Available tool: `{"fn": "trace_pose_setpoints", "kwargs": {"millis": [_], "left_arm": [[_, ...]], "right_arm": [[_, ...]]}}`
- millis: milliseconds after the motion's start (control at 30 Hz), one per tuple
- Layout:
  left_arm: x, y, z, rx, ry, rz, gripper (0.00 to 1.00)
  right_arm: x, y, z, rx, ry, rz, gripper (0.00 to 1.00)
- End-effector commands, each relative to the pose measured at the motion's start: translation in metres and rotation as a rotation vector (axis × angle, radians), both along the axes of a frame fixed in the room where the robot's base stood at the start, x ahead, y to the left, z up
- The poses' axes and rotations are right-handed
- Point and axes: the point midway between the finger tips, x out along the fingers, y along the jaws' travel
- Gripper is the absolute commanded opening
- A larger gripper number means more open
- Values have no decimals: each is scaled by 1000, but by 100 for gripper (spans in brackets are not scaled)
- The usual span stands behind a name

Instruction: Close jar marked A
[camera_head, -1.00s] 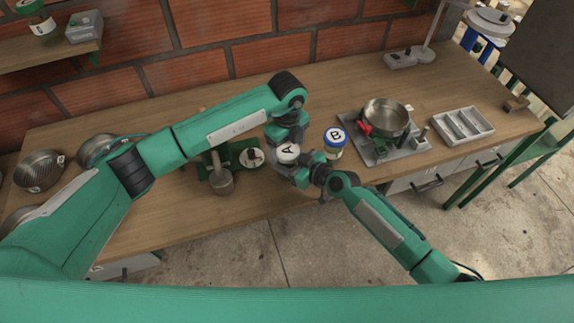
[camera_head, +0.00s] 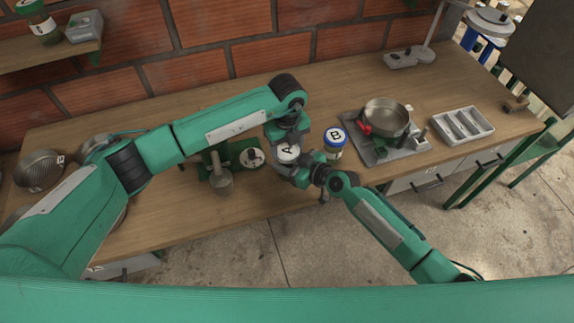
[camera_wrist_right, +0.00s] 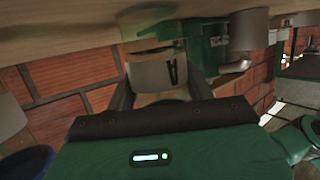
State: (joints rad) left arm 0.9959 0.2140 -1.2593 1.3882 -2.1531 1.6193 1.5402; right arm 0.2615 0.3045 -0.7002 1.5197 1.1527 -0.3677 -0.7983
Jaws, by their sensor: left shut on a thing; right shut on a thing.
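Jar A (camera_head: 288,155) is near the front edge of the bench, its white top marked A partly covered by my grippers. My left gripper (camera_head: 286,146) comes down from above and is shut at the jar's top. My right gripper (camera_head: 300,171) comes in from the right front and is shut on the jar's body. In the right wrist view the jar (camera_wrist_right: 158,74) with its A label sits between the two dark fingers of my right gripper (camera_wrist_right: 160,92). Whether the lid is fully seated is hidden.
Jar B (camera_head: 335,142) with a blue lid stands close to the right. A green device with a metal cup (camera_head: 221,180) stands to the left. A metal pan (camera_head: 387,117) on a grey plate and a grey divided tray (camera_head: 462,125) are further right.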

Motion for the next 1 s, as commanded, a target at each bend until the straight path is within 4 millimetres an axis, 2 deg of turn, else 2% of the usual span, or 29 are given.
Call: {"fn": "trace_pose_setpoints", "kwargs": {"millis": [100, 233, 600, 633, 733, 1000], "left_arm": [[1, 0, 1, 0, -3, -165, 33], [0, 0, 0, 1, 0, -291, 33], [0, 0, 0, 0, -1, -336, 33], [0, 0, 0, 0, -1, -336, 64], [0, 0, 0, 0, 0, -336, 82], [0, 0, 0, 0, 0, -335, 82]], "right_arm": [[0, 0, 0, 0, 0, 0, 0], [0, 0, 0, 0, 0, 0, 0], [0, 0, 0, -1, 1, 0, 0], [0, 0, 0, -1, 1, 0, 0], [0, 0, 0, -1, 1, 0, 0], [0, 0, 0, -1, 1, 1, 0]]}}
